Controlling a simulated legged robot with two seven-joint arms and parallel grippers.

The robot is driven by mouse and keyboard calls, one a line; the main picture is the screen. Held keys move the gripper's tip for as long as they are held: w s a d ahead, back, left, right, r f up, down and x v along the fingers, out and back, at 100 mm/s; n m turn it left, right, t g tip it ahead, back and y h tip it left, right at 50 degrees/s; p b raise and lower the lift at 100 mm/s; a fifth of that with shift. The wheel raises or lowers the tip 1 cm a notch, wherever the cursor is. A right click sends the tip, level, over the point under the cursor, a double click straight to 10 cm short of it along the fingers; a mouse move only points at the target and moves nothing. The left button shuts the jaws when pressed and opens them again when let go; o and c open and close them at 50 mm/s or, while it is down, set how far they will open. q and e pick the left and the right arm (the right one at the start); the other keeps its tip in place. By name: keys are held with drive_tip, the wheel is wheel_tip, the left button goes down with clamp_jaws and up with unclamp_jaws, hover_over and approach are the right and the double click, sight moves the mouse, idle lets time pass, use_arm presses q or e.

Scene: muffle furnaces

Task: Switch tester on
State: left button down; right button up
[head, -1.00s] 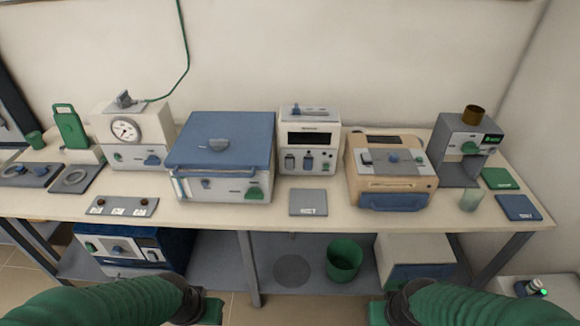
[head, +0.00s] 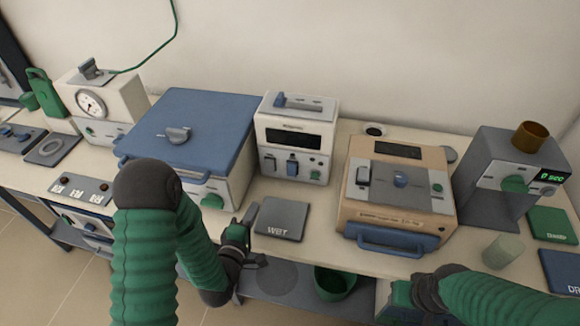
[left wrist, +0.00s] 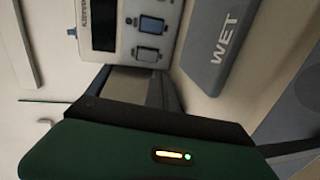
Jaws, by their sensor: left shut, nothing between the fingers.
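No label reading "tester" is legible to me. The white instrument (head: 298,138) with a dark display and switches on its front stands at the middle of the bench; it also shows in the left wrist view (left wrist: 118,30). The beige instrument (head: 395,200) to its right has a dark display and a rocker switch (head: 363,172). My left gripper (head: 249,222) is shut and empty, low in front of the white instrument, beside the grey WET pad (head: 280,218). In the left wrist view its fingers (left wrist: 160,88) point toward the switches, apart from them. My right gripper (head: 400,298) is partly hidden at the bottom.
A blue-lidded box (head: 195,120) stands left of the white instrument, close to my left arm. A grey device (head: 500,180) with a lit display, a brown cup (head: 531,136) on top and a clear beaker (head: 503,250) are at the right. A green bin (head: 334,283) is below.

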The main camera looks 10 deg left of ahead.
use_arm(q)
drive_tip(key=shift+w+a+n, duration=0.2)
drive_tip(key=shift+n, duration=0.1)
drive_tip(key=shift+s+a+r, duration=0.1)
drive_tip(key=shift+a+r, duration=0.05)
drive_tip(key=shift+s+a+r, duration=0.1)
drive_tip(key=shift+s+r, duration=0.15)
drive_tip(key=shift+s, duration=0.1)
approach(270, 172)
drive_tip(key=w, duration=0.3)
drive_tip(key=w+f, duration=0.1)
drive_tip(key=w, duration=0.2)
drive_tip(key=shift+w+a+f+p, duration=0.1)
drive_tip(key=shift+p, duration=0.2)
drive_tip(key=shift+w, duration=0.25)
drive_tip(key=shift+w+d, duration=0.1)
drive_tip(key=shift+d, duration=0.15)
use_arm(e)
drive_tip(key=shift+s+a+r, duration=0.1)
drive_tip(key=shift+a+r, duration=0.2)
drive_tip(key=shift+r, duration=0.2)
